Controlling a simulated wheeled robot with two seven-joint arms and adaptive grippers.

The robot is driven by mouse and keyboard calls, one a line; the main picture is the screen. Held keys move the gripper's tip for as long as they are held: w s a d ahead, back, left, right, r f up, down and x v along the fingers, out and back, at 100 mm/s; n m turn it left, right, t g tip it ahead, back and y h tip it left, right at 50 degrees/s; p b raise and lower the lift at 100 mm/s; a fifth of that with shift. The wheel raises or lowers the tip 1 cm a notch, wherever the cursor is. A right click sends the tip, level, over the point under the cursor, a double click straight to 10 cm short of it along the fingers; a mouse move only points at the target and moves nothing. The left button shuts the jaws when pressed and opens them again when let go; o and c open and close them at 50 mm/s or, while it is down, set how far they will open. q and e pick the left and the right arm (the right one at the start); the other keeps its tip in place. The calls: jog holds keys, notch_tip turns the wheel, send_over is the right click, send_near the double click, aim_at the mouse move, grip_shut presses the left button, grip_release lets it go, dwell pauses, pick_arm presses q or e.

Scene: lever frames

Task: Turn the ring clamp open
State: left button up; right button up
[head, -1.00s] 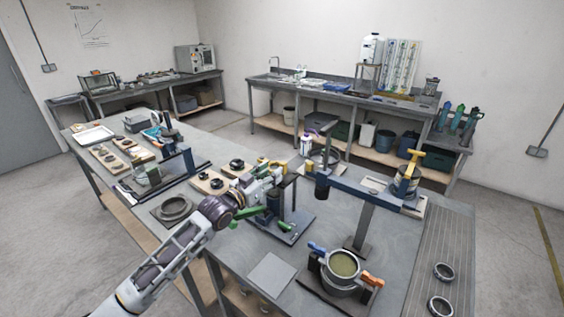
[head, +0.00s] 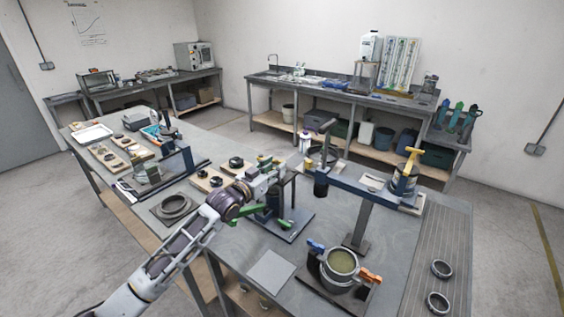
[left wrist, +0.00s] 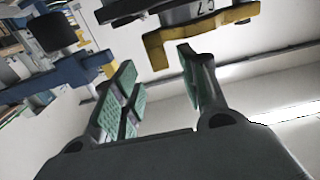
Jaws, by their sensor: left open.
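My left gripper (head: 298,160) is open and empty, raised above the middle of the bench. In the left wrist view its green-padded fingers (left wrist: 158,66) stand apart, with a yellow lever-like part (left wrist: 200,32) beyond the tips. A dark part with a label sits against that yellow part; no contact shows. I cannot tell for sure which fitting is the ring clamp. A round vessel (head: 342,262) with a blue and an orange handle stands at the front. A yellow-handled fitting (head: 410,165) stands at the right end of a blue beam. My right gripper is not in view.
The blue beam (head: 350,188) on its post stands right of my gripper. A stand with green handles (head: 287,226) is just below my arm. Two loose rings (head: 440,269) lie at the right. A flat grey plate (head: 270,271) lies at the front, with bare bench around it.

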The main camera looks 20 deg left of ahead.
aim_at(282, 161)
pick_arm(q)
jog(key=shift+p+x, duration=0.35)
jog(key=shift+x, duration=2.05)
grip_shut()
